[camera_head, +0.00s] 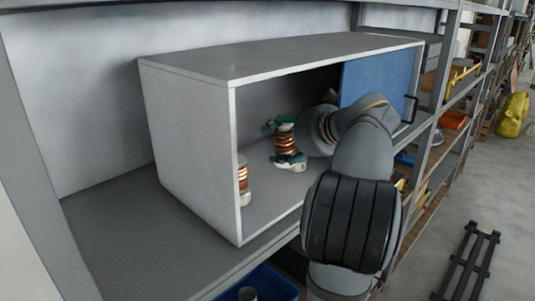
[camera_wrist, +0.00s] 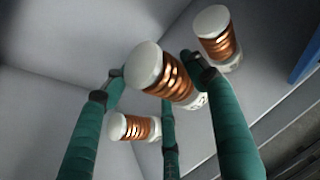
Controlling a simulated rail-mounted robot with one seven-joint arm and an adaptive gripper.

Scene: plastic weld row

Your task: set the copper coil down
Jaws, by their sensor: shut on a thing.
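My gripper (camera_head: 283,141), with teal fingers, is inside the open grey box. It is shut on a copper coil (camera_head: 286,137) with white end caps. In the wrist view this held coil (camera_wrist: 172,78) sits between my fingers (camera_wrist: 155,90). Whether its lower end touches the box floor cannot be told. Another copper coil (camera_head: 242,180) stands at the box's left front edge, partly hidden by the side wall. The wrist view shows two more coils outside my grip, one at upper right (camera_wrist: 219,40) and one at lower left (camera_wrist: 135,128).
The grey box (camera_head: 185,135) stands on a metal shelf (camera_head: 120,235). A blue sliding door (camera_head: 368,78) covers its right part. A blue bin (camera_head: 272,283) sits below the front edge. A black rack (camera_head: 467,262) lies on the floor at right.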

